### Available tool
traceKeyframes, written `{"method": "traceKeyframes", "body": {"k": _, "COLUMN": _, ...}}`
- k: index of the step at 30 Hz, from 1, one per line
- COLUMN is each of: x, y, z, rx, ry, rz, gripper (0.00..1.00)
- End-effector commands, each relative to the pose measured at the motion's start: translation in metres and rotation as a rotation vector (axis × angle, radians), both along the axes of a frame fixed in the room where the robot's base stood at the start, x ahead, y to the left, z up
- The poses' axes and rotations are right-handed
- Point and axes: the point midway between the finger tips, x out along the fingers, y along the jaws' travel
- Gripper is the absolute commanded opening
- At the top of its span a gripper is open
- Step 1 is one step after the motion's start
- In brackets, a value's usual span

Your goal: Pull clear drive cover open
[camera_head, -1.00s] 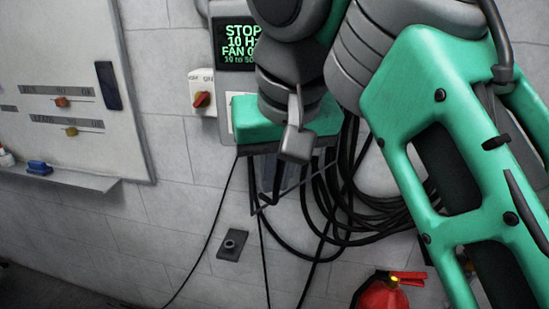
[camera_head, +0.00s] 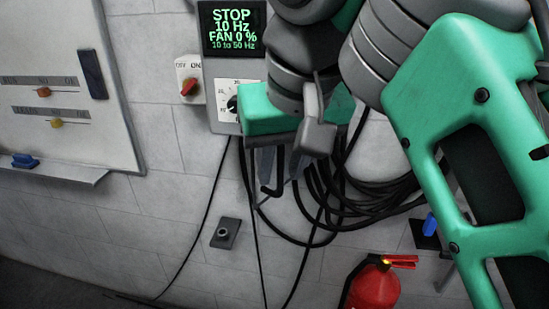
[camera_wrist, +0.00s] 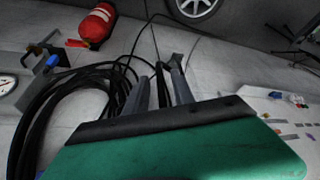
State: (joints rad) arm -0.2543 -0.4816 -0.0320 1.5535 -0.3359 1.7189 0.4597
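The grey drive unit (camera_head: 209,100) is on the wall in the head view. Its lit screen (camera_head: 233,29) reads STOP, 10 Hz, FAN 0 %, and a round dial shows below it. I cannot make out the clear cover or its edges. My green-bodied gripper (camera_head: 279,184) is in front of the drive's lower right and hides part of it. Its two grey fingers point down and stand apart. A thin dark bent piece shows between them; I cannot tell what it is or whether they touch it. In the wrist view the fingers (camera_wrist: 160,72) also stand apart.
A red-handled switch (camera_head: 189,87) is left of the drive. Black cables (camera_head: 345,210) hang in loops below and right of my gripper. A red extinguisher (camera_head: 373,288) stands low at right. A whiteboard (camera_head: 60,90) is at left. A small grey wall fitting (camera_head: 225,233) sits below the drive.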

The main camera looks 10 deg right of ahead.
Motion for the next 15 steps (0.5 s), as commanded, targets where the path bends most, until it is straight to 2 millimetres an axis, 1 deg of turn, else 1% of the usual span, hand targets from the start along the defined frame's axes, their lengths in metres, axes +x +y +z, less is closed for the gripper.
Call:
{"method": "traceKeyframes", "body": {"k": 6, "x": 0.000, "y": 0.000, "z": 0.000, "rx": 0.000, "ry": 0.001, "rz": 0.001, "gripper": 0.31}}
{"method": "traceKeyframes", "body": {"k": 8, "x": -0.001, "y": 0.000, "z": 0.003, "rx": 0.000, "ry": 0.000, "rz": 0.001, "gripper": 0.31}}
{"method": "traceKeyframes", "body": {"k": 11, "x": -0.006, "y": 0.000, "z": 0.016, "rx": -0.001, "ry": -0.002, "rz": 0.002, "gripper": 0.31}}
{"method": "traceKeyframes", "body": {"k": 15, "x": -0.017, "y": -0.001, "z": 0.043, "rx": -0.001, "ry": -0.002, "rz": 0.002, "gripper": 0.31}}
